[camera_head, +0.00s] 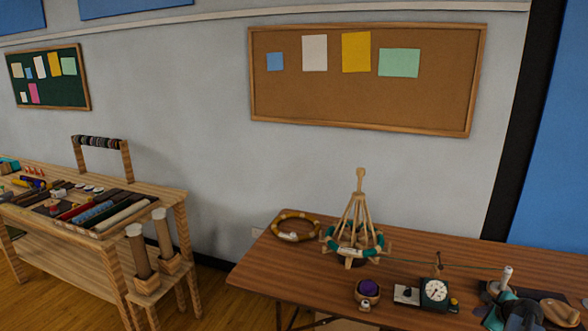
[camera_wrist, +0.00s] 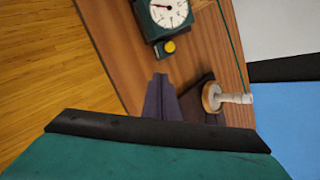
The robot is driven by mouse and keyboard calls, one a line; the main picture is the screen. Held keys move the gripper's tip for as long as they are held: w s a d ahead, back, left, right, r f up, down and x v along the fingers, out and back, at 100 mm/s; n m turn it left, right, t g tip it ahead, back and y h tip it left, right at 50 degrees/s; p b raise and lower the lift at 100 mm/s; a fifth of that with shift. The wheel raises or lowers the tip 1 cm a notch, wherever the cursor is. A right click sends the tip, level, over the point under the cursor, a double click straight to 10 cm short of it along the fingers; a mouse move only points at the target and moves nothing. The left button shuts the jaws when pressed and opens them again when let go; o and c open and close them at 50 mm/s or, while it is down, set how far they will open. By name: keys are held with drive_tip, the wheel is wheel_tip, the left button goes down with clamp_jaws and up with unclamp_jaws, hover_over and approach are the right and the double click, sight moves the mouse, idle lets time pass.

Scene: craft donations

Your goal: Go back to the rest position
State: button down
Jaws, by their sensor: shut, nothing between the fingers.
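My gripper (camera_wrist: 161,82) is shut with nothing between its fingers. In the wrist view its dark fingers point over the brown table (camera_wrist: 120,40), between a dial counter (camera_wrist: 172,12) and a pale spindle (camera_wrist: 235,98) on a dark base. In the head view dark and teal parts of my arm show at the lower right, over the table's right end. They hide part of that end. I cannot tell the fingers' exact height above the table.
A wooden yarn swift (camera_head: 361,205) with a green skein stands on the table. A green thread runs past the dial counter (camera_head: 434,291) to the spindle (camera_head: 505,277). A bowl with purple yarn (camera_head: 369,287) and a yellow-brown ring (camera_head: 294,227) lie nearby. A bench (camera_head: 155,189) stands left.

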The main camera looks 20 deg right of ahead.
drive_tip(key=w+a+f+n+g+y, duration=0.1)
drive_tip(key=w+a+f+n, duration=0.25)
drive_tip(key=a, duration=0.75)
drive_tip(key=w+a+f+n+g+y, duration=0.15)
drive_tip(key=w+a+n, duration=0.35)
drive_tip(key=a, duration=0.6)
drive_tip(key=w+a+f+n+g+y, duration=0.1)
drive_tip(key=w+a+f+n+y, duration=0.3)
drive_tip(key=a, duration=0.6)
drive_tip(key=s+a+f+n+g+h, duration=0.1)
drive_tip(key=s+a+n+g, duration=0.1)
drive_tip(key=a+n, duration=0.65)
drive_tip(key=s+a+f+n+g+h, duration=0.1)
drive_tip(key=s+a+f+n, duration=0.15)
drive_tip(key=a, duration=1.05)
drive_tip(key=s+a+f+n+g+h, duration=0.1)
drive_tip(key=s+a+n+g, duration=0.15)
drive_tip(key=a+n, duration=0.65)
drive_tip(key=s+a+f+m+g+b, duration=0.2)
drive_tip(key=s+f+g+b, duration=0.3)
drive_tip(key=s+f, duration=1.8)
drive_tip(key=s+a, duration=0.1)
drive_tip(key=s, duration=0.2)
drive_tip(key=shift+s, duration=0.25)
drive_tip(key=shift+r, duration=0.1)
